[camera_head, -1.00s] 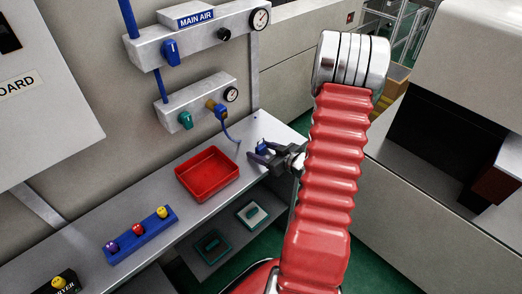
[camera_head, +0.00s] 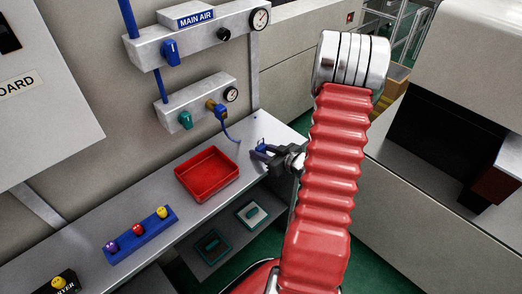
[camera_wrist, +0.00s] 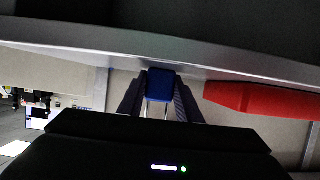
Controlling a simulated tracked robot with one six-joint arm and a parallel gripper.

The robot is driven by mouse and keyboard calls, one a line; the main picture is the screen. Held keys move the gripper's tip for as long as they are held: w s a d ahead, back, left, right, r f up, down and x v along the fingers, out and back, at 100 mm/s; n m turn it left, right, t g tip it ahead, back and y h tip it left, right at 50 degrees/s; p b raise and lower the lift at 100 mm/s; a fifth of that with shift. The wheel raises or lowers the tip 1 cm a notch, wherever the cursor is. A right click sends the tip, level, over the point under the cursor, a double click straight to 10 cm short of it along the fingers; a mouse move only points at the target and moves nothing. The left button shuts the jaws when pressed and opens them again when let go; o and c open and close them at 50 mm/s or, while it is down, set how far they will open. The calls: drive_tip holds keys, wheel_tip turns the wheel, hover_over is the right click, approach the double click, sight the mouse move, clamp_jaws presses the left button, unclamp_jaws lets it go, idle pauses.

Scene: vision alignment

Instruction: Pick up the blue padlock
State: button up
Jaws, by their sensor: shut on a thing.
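The blue padlock (camera_wrist: 160,82) is between my gripper's fingers in the wrist view, its metal shackle pointing down in the picture toward the gripper body. My gripper (camera_head: 260,153) is shut on the padlock, which shows as a small blue shape (camera_head: 262,147) in the head view. They are at the right end of the grey shelf, right of the red tray. In the head view the padlock is small and partly hidden by the fingers. Whether it touches the shelf I cannot tell.
The red tray (camera_head: 186,175) stands on the shelf (camera_head: 80,244), left of my gripper. A blue rack (camera_head: 127,248) with purple, red and yellow knobs lies further left.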

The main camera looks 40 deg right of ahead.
sight(262, 147)
drive_tip(key=shift+c, duration=0.9)
drive_tip(key=shift+r, duration=0.1)
drive_tip(key=shift+r, duration=4.9)
